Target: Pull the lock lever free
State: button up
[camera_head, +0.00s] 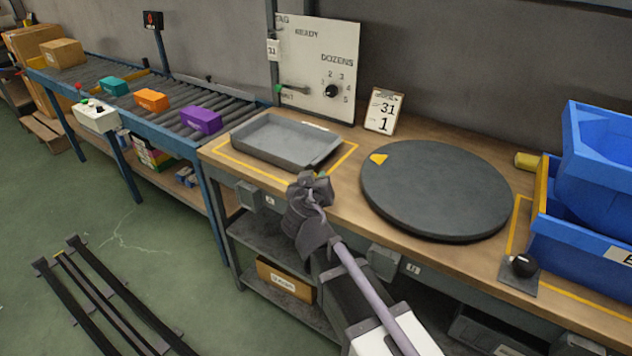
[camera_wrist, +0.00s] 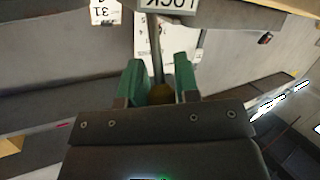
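In the wrist view a thin dark lever rod (camera_wrist: 158,55) runs down from a plate with upside-down LOCK lettering (camera_wrist: 168,4). In the head view my gripper (camera_head: 321,176) is at the bench's front edge, just in front of the grey tray (camera_head: 285,142). My own wrist hides the lever and most of the fingers there.
A dark round turntable (camera_head: 437,188) lies right of my gripper. Beyond it are a black knob on a plate (camera_head: 521,266) and blue bins (camera_head: 600,150). A white dial board (camera_head: 318,65) and a number card (camera_head: 384,110) stand behind. A roller conveyor (camera_head: 150,97) is at left.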

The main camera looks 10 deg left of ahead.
jog(key=o, duration=0.4)
jog(key=p+v, duration=0.2)
jog(key=v, duration=0.9)
jog(key=shift+p, duration=0.4)
jog(key=shift+w, duration=0.1)
